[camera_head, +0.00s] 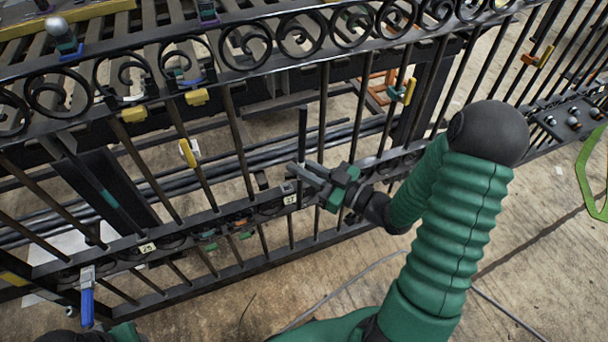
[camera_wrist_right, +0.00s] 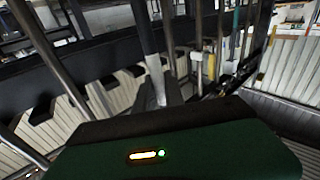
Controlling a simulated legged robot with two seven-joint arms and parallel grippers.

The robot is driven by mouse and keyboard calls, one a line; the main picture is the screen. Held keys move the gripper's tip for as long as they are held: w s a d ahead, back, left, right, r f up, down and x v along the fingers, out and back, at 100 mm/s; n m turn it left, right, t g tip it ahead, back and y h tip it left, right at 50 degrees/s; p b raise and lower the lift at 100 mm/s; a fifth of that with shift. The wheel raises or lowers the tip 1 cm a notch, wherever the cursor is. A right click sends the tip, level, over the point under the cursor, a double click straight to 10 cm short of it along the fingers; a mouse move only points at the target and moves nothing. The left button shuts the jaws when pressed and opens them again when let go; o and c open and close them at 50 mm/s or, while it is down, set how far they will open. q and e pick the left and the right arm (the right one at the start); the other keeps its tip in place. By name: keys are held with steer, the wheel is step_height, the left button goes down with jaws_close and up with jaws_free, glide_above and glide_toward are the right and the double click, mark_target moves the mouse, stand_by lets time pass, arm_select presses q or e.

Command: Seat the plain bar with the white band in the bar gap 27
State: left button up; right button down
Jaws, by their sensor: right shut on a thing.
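My right gripper (camera_head: 297,172) is shut on a slim dark bar (camera_head: 302,137) at the gate's middle rail. The bar stands nearly upright, with its free top end below the scroll rail. In the right wrist view the bar (camera_wrist_right: 148,28) is dark above, with a pale band (camera_wrist_right: 155,78) just above the fingers (camera_wrist_right: 172,98). The fingers hide part of the bar, and I cannot tell whether its lower end is in the rail. The tag 27 (camera_head: 290,199) is on the middle rail just below the gripper.
The scroll rail (camera_head: 255,72) runs above and fixed bars (camera_head: 238,140) stand on both sides. Yellow clips (camera_head: 188,153) hang on some bars. A blue-handled tool (camera_head: 87,300) hangs at the lower left. A green loop (camera_head: 585,175) is at the right. The front floor is mostly clear.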

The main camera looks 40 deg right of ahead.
arm_select(q)
steer(key=shift+a+f+b, duration=0.25)
steer(key=shift+f+b, duration=0.15)
steer(key=shift+f, duration=0.15)
arm_select(e)
steer(key=w+d, duration=0.1)
steer(key=w, duration=0.8)
steer(key=shift+w+d, duration=0.15)
steer(key=shift+d, duration=0.15)
arm_select(q)
steer(key=shift+r, duration=0.2)
steer(key=shift+f+b, duration=0.5)
steer(key=shift+f, duration=0.2)
arm_select(e)
steer(key=shift+f, duration=1.05)
arm_select(q)
steer(key=shift+r+p, duration=0.3)
steer(key=shift+r, duration=0.05)
